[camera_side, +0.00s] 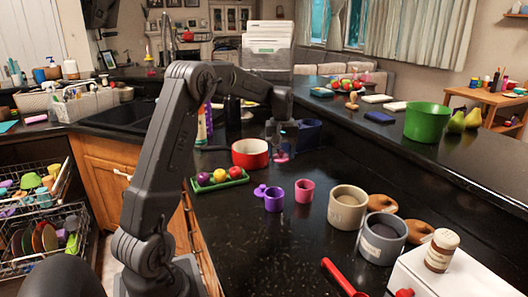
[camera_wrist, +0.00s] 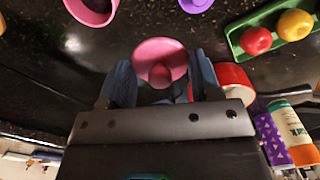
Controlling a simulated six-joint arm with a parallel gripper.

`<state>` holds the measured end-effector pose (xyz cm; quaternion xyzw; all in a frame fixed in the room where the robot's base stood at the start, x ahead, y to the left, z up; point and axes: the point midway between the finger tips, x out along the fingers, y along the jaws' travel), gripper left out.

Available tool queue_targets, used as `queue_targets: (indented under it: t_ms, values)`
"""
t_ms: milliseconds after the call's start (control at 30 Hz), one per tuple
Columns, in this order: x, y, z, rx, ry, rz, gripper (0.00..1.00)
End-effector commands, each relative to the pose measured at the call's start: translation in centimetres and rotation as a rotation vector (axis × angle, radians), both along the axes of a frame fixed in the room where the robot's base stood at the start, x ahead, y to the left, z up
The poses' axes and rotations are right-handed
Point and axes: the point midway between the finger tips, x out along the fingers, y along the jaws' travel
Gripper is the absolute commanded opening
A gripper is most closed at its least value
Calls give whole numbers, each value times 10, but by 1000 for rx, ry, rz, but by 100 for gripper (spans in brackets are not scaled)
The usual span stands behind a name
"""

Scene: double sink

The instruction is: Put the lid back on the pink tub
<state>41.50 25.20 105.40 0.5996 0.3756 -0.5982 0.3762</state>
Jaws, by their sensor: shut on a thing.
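The pink tub (camera_side: 304,190) stands upright and open on the black counter. Its rim also shows at the top left of the wrist view (camera_wrist: 92,10). My gripper (camera_side: 281,148) is above the counter, behind the tub and a little left of it. In the wrist view, the blue fingers of my gripper (camera_wrist: 162,78) are shut on the pink lid (camera_wrist: 160,58). The lid (camera_side: 281,158) is apart from the tub and shows just below the fingers in the side view. Whether it touches the counter is hard to tell.
A purple tub (camera_side: 274,200) with a purple lid (camera_side: 260,190) beside it stands left of the pink tub. A red pot (camera_side: 250,154) and a green tray (camera_side: 219,181) of fruit are to the left. Mugs (camera_side: 347,207) stand at the right.

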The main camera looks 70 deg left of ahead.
Motion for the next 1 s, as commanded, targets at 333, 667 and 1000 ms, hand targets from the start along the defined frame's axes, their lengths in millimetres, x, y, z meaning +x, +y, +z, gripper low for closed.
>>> queue_targets:
  t_ms: [333, 667, 1000]
  values:
    - [44, -75, 6, 0, -1, 0, 36]
    - [45, -78, -12, -2, 1, 3, 36]
    - [45, -77, -43, -2, 1, 2, 36]
